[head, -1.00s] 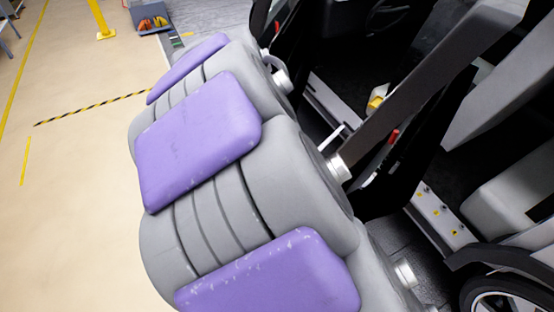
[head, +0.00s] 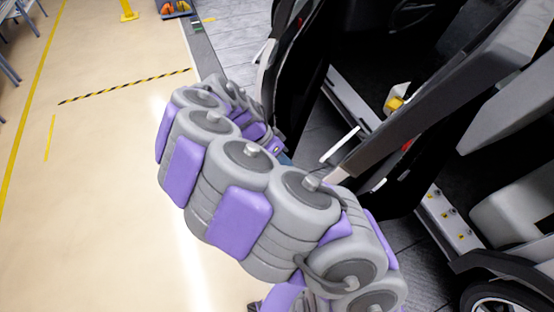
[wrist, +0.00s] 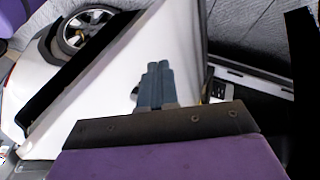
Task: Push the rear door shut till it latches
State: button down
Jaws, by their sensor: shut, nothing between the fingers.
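The rear door (head: 392,150) stands open at the right of the head view, a dark slab with a pale handle on its left side. In the wrist view a broad white panel (wrist: 135,60), which looks like car bodywork, lies behind my fingers. My gripper (wrist: 158,68) is shut and empty, its two blue-grey fingers together, pointing at that panel. Whether the tips touch it I cannot tell. In the head view my gripper (head: 285,157) is mostly hidden behind my arm, just left of the rear door. The latch is not clearly seen.
Another dark door (head: 290,75) stands open farther back. The car's sill (head: 445,215) and a wheel (head: 500,300) are at lower right. A yellow object (head: 395,103) is inside the car. The floor on the left is clear, with a striped line (head: 125,86).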

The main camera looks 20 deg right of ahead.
jog(key=s+d+f+b, duration=0.1)
jog(key=s+d+f, duration=0.3)
jog(key=d+f, duration=0.1)
jog(key=shift+s+d+f, duration=0.15)
jog(key=shift+s+f, duration=0.25)
